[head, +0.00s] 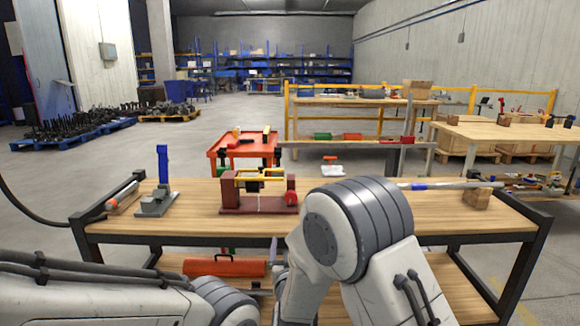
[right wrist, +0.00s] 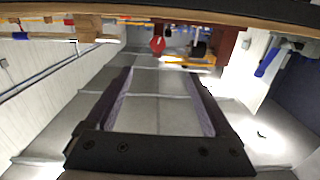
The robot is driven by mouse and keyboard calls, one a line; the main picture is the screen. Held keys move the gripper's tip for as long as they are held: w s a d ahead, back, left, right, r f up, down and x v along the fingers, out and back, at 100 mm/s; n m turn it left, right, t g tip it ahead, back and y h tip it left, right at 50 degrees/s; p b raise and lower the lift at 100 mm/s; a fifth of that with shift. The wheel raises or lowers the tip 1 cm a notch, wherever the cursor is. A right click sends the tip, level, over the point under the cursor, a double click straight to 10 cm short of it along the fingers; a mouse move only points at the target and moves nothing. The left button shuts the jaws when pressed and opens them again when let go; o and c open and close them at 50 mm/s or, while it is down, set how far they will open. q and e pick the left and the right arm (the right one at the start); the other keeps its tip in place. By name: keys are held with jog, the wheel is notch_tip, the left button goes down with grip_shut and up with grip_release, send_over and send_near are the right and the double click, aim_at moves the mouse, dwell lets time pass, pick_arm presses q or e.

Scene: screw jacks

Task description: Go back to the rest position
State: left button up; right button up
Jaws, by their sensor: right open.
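A dark red screw jack fixture (head: 258,207) with a yellow bar and a round red knob (head: 291,198) stands on the wooden workbench (head: 330,222). The red knob also shows in the right wrist view (right wrist: 157,44), beyond my right gripper (right wrist: 160,74). That gripper is open, with nothing between its fingers. In the head view my right arm rises in front of the bench and covers part of it. My left arm lies low at the bottom left, and its gripper does not show.
A grey stand with a blue upright handle (head: 162,165) is on the bench's left. A blue-handled rod (head: 440,185) reaches a wooden block (head: 477,199) on the right. An orange cart (head: 243,150) stands behind.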

jog(key=s+d+f+g, duration=0.5)
jog(key=s+d+g, duration=0.25)
jog(key=d, duration=0.25)
jog(key=s+d+f+g, duration=0.1)
jog(key=s+d+g, duration=0.3)
jog(key=s, duration=0.5)
jog(key=s+d+f+g, duration=0.1)
jog(key=s+d+g, duration=0.2)
jog(key=s+d, duration=0.35)
jog(key=s+a+r+n+g, duration=0.1)
jog(key=s+a+r+n, duration=0.25)
jog(key=s+a, duration=0.4)
jog(key=s+a+r+n+g, duration=0.2)
jog(key=s+a+n, duration=0.2)
jog(key=s+a, duration=0.35)
notch_tip(320, 180, up, 22)
jog(key=p, duration=2.2)
jog(key=shift+s+a+r+y, duration=0.25)
jog(key=shift+s+a+y, duration=0.05)
jog(key=shift+s+a, duration=0.05)
